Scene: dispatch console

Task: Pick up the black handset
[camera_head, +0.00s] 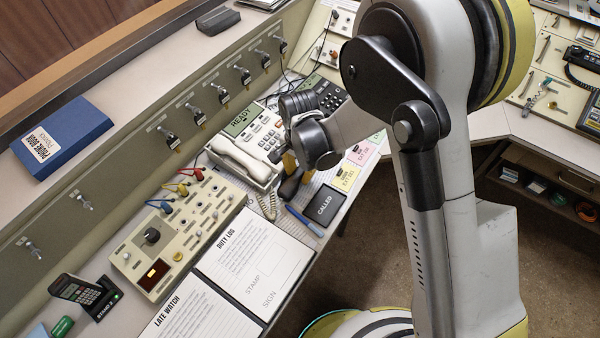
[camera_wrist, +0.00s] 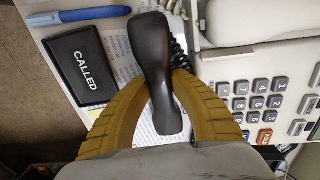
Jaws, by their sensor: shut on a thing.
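The black handset (camera_wrist: 152,50) runs lengthwise between the two yellow fingers of my gripper (camera_wrist: 160,82) in the wrist view. The fingers are shut on its narrow middle. A black coiled cord (camera_wrist: 179,55) shows just right of it. In the head view, the handset (camera_head: 289,187) shows partly below my gripper (camera_head: 290,164), over the desk near the white phone. My arm hides some of it there. I cannot tell whether the handset is clear of the desk.
A white desk phone (camera_head: 240,160) with its handset is close on the left. The black CALLED pad (camera_head: 325,204) and a blue pen (camera_head: 304,221) lie near the desk's front edge. A duty log (camera_head: 255,261) lies farther forward. Switches line the panel behind.

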